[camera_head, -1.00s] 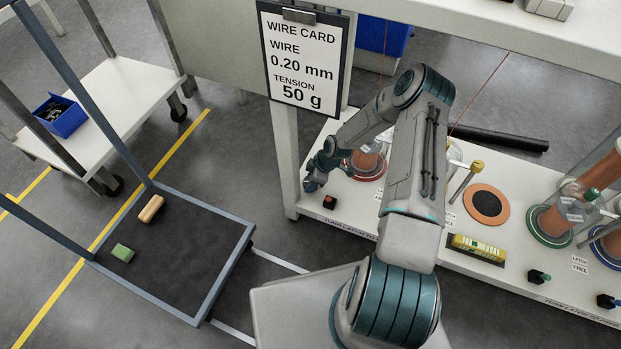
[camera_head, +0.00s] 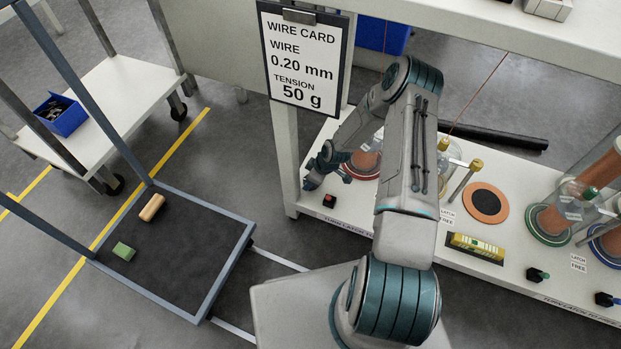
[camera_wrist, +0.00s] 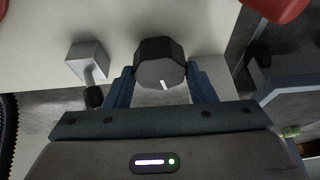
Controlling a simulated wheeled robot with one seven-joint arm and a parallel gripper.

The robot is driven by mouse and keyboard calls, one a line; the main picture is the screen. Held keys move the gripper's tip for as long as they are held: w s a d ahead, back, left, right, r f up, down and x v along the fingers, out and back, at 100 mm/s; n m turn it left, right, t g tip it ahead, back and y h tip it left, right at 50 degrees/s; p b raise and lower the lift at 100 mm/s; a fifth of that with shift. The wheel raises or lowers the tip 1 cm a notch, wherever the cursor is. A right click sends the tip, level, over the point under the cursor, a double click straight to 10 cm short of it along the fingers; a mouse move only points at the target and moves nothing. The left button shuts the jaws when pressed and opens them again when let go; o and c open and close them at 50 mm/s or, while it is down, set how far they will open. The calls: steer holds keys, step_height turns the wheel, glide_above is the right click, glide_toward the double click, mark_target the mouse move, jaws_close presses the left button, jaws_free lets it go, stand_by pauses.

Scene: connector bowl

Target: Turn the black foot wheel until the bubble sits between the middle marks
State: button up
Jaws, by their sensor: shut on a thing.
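The black foot wheel (camera_wrist: 158,60) is a faceted knob with a short white line on its face, seen in the wrist view. My gripper (camera_wrist: 162,88) is shut on it, one blue finger at each side. In the head view my gripper (camera_head: 313,181) is low at the left end of the white bench, and the wheel cannot be made out there. A yellow level (camera_head: 475,247) with a greenish vial lies on the bench to the right of my arm. Its bubble and marks are too small to read.
A red button on a dark base (camera_head: 329,201) sits close to my gripper. In the wrist view a grey block with a black-tipped stem (camera_wrist: 88,62) is left of the wheel. Spools and an orange-rimmed black disc (camera_head: 486,203) stand along the bench.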

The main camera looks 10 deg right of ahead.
steer(key=o, duration=0.8)
steer(key=shift+w+r, duration=0.1)
steer(key=shift+w, duration=0.2)
steer(key=shift+o, duration=0.9)
steer(key=shift+s, duration=0.1)
steer(key=p+v, duration=0.2)
steer(key=v, duration=0.5)
steer(key=shift+r+p, duration=0.15)
steer(key=shift+p, duration=0.25)
steer(key=shift+s+d, duration=0.1)
